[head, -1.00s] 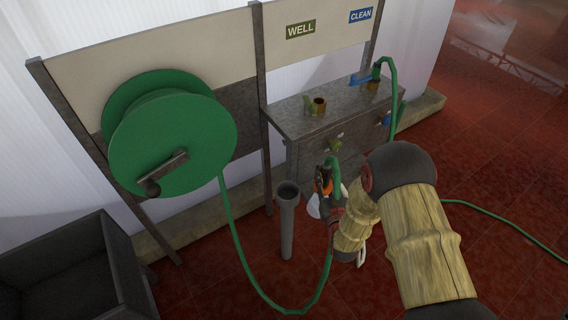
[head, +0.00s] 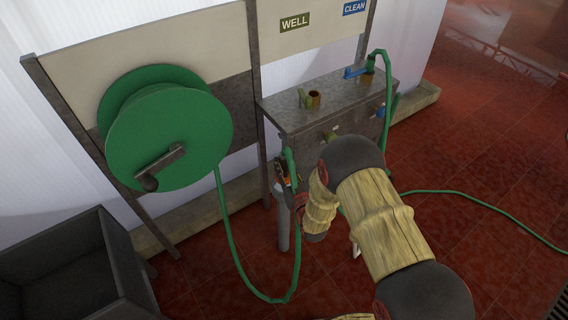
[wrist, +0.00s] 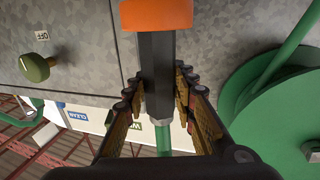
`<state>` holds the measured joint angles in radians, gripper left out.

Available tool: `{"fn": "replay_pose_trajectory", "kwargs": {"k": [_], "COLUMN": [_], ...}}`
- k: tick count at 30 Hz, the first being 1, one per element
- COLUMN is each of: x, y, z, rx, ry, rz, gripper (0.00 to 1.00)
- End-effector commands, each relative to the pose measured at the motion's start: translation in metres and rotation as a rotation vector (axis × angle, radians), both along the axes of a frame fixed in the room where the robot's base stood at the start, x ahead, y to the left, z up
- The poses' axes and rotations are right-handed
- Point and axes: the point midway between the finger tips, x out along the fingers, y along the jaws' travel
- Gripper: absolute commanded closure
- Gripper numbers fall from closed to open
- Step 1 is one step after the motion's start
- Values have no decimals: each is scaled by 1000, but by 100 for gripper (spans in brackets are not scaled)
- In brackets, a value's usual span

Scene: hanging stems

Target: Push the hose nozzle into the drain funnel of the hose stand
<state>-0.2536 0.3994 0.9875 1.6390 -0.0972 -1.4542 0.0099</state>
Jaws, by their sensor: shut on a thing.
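The hose nozzle has a dark body with an orange end (wrist: 157,14); its dark body (wrist: 156,62) lies between the fingers of my gripper (wrist: 160,92) in the wrist view. The green hose joins its other end. In the head view my gripper (head: 284,184) holds the nozzle at the top of the drain funnel, a grey upright pipe (head: 283,232). The funnel's mouth is hidden behind the gripper and nozzle, so I cannot tell whether the nozzle tip is above it or inside. The funnel is not seen in the wrist view.
A green hose reel (head: 168,135) stands on the left, its hose (head: 232,240) looping down near the floor. A metal cabinet (head: 325,108) with taps stands behind the funnel. A grey bin (head: 85,265) is at lower left.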

Motion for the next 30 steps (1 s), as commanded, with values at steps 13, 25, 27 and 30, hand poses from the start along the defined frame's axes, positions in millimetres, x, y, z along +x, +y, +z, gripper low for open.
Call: {"fn": "replay_pose_trajectory", "kwargs": {"k": [13,25,27,30], "x": [0,0,0,0], "y": [0,0,0,0], "z": [-10,-18,-20,-24], "rx": [0,0,0,0], "ry": [-1,0,0,0], "rz": [0,0,0,0], "gripper": [99,99,99,99]}}
